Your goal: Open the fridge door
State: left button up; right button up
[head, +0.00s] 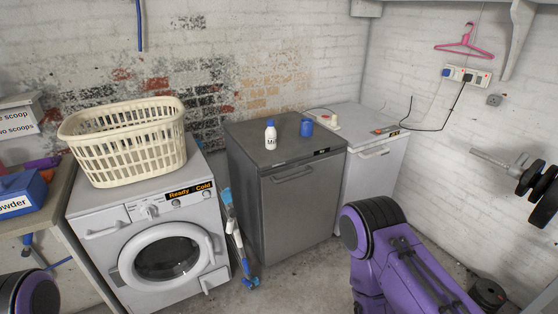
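A dark grey fridge-like cabinet (300,205) stands in the middle against the brick wall. Its front door is closed, with a handle strip (292,178) and a small display along the top. A white cabinet (372,172) of similar height stands behind it to the right, also closed, with a handle (374,153) near its top. I cannot tell for sure which one is the fridge. My purple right arm shows at the lower right, in front of the white cabinet's lower part. A bit of my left arm shows at the bottom left corner. Neither gripper is in view.
A washing machine (100,245) with a cream laundry basket (128,165) on top stands left. A white bottle (270,135) and a blue cup (306,127) stand on the grey cabinet. A blue-and-white stick-like thing (234,235) leans between. A barbell-like bar (500,162) juts in at right.

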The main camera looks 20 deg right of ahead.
aim_at(298, 200)
jog(key=i, duration=0.6)
jog(key=z, duration=2.4)
jog(key=i, duration=1.1)
jog(key=u, duration=1.15)
